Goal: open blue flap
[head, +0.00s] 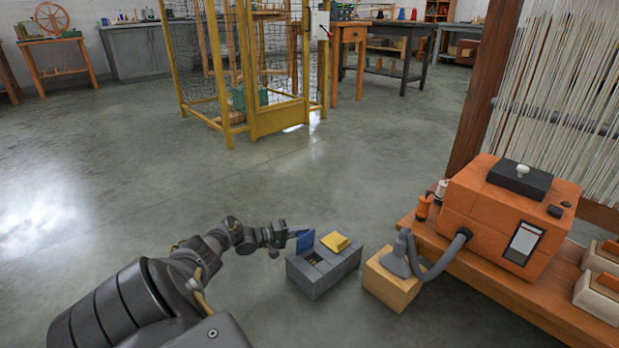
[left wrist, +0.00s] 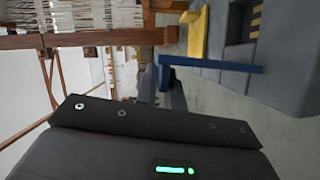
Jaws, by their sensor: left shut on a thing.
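A grey two-part box (head: 318,282) stands on the floor. Its blue flap (head: 306,241) is raised and tilted up at the left end, with a dark opening showing beneath it. The yellow flap (head: 335,241) lies on the right part of the box. My left gripper (head: 288,236) is at the blue flap's upper left edge, shut on it. In the left wrist view the blue flap (left wrist: 215,64) shows edge-on as a thin bar running to the gripper fingers (left wrist: 166,84). The yellow flap (left wrist: 197,34) and grey box (left wrist: 288,70) show there too. My right gripper is not in view.
A wooden block (head: 392,289) with a grey hose nozzle stands right of the box. Beyond it, a wooden bench (head: 480,285) carries an orange machine (head: 505,215) beside a loom. A yellow mesh cage (head: 250,75) stands behind. The floor between is clear.

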